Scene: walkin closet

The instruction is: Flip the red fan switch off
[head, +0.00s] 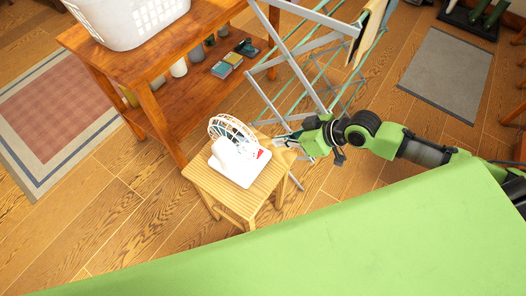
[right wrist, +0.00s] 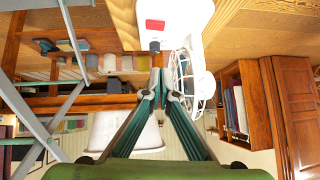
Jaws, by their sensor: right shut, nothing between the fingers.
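A white desk fan (head: 235,168) with a round wire cage stands on a small slatted wooden stool (head: 215,187). Its red switch (head: 262,153) is on the base, on the side facing my right gripper. My right gripper (head: 281,142) is shut and empty, just right of the switch. In the right wrist view, its fingertips (right wrist: 156,60) meet just below the red switch (right wrist: 155,25), apart from it in the picture; whether anything touches is unclear. The fan cage (right wrist: 182,78) shows right of the fingers. I cannot tell the switch's position. My left gripper is not in view.
A folding drying rack (head: 300,60) stands close behind my right gripper. A wooden bench (head: 95,47) with a white laundry basket (head: 130,22) is at upper left. A grey mat (head: 447,75) and a patterned rug (head: 60,115) lie on the floor. Floor left of the stool is clear.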

